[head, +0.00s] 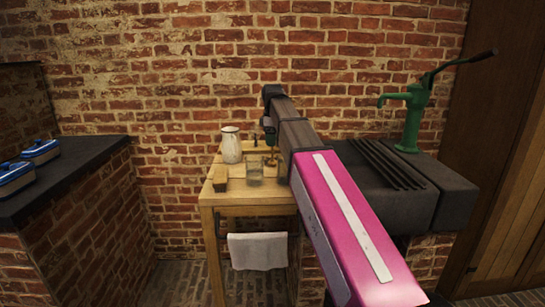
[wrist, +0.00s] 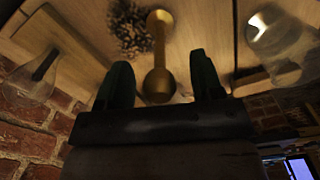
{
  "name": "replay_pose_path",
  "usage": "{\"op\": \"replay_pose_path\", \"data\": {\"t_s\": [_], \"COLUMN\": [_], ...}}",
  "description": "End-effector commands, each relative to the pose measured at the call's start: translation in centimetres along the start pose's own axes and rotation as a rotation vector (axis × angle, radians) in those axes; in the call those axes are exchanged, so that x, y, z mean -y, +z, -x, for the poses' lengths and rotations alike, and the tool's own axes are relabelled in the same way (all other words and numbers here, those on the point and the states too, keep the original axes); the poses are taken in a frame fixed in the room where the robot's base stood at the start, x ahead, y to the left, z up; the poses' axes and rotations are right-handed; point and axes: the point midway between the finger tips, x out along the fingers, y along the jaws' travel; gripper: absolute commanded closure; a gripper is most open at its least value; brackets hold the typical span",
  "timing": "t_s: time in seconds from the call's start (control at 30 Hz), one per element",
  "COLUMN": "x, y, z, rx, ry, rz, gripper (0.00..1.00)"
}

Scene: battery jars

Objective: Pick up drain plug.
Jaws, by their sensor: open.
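A brass piece (wrist: 159,50), a stem with a wider rounded near end, shows in the wrist view; I take it to be the drain plug. My gripper (wrist: 160,63) has its two dark fingers apart, one on each side of the brass piece in the picture. No contact with either finger shows, and the depth between them is hard to tell. In the head view, my gripper (head: 271,147) is small and partly hidden by my arm above the wooden table (head: 250,199). I cannot make out the brass piece there.
A dark, tangled heap (wrist: 128,28) lies beside the brass piece. A dark sink (head: 410,195) with a green pump (head: 411,115) is at right; brick wall behind.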

Motion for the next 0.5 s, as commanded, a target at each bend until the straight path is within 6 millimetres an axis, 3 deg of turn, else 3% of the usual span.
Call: {"op": "replay_pose_path", "data": {"t_s": [0.23, 0.27, 0.43, 0.5], "x": [-0.03, -0.03, -0.03, -0.03], "y": [-0.02, -0.02, -0.02, -0.01], "z": [-0.37, -0.36, -0.35, -0.35], "rx": [-0.001, -0.001, 0.0, 0.0], "ry": [0.001, 0.001, 0.0, 0.0], "rz": [0.0, 0.0, 0.0, 0.0], "gripper": [0.39, 0.46, 1.0, 1.0]}}
